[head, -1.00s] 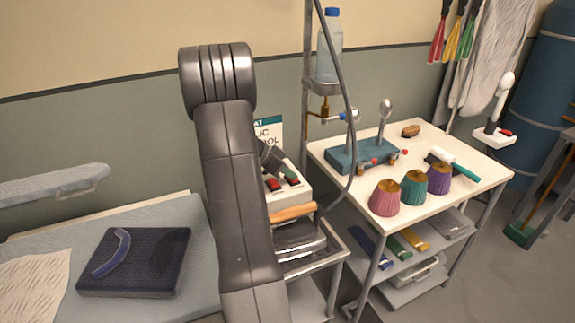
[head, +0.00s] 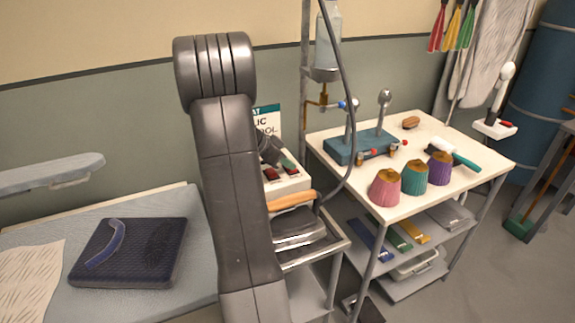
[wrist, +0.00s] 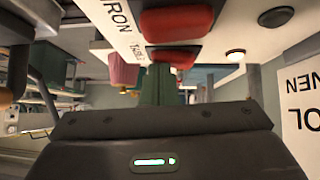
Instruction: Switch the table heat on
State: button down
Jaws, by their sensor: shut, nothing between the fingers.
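The white control box (head: 291,184) stands in the middle of the head view, partly hidden behind my arm. The wrist view shows two red rocker switches on it: one beside the "IRON" label (wrist: 177,21), the other beside a partly hidden label (wrist: 171,57). Whether either is on is not clear. My gripper (wrist: 163,70) is shut and empty, its narrow greenish fingertips close to the second red switch. I cannot tell whether they touch it. In the head view, my gripper (head: 288,162) is over the box top.
An iron (head: 298,226) with a wooden handle sits just in front of the box. A hose (head: 348,130) and a pole (head: 306,60) stand right of it. The padded table (head: 205,240) is left; a trolley (head: 455,182) with cones is right.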

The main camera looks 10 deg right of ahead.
jog(key=shift+w+a+r, duration=0.2)
jog(key=shift+w, duration=0.45)
jog(key=shift+r, duration=0.1)
jog(key=shift+a+r, duration=0.2)
jog(key=shift+a, duration=0.1)
jog(key=b+v, duration=0.2)
jog(key=v, duration=1.1)
jog(key=shift+s+d, duration=0.1)
jog(key=shift+s, duration=0.05)
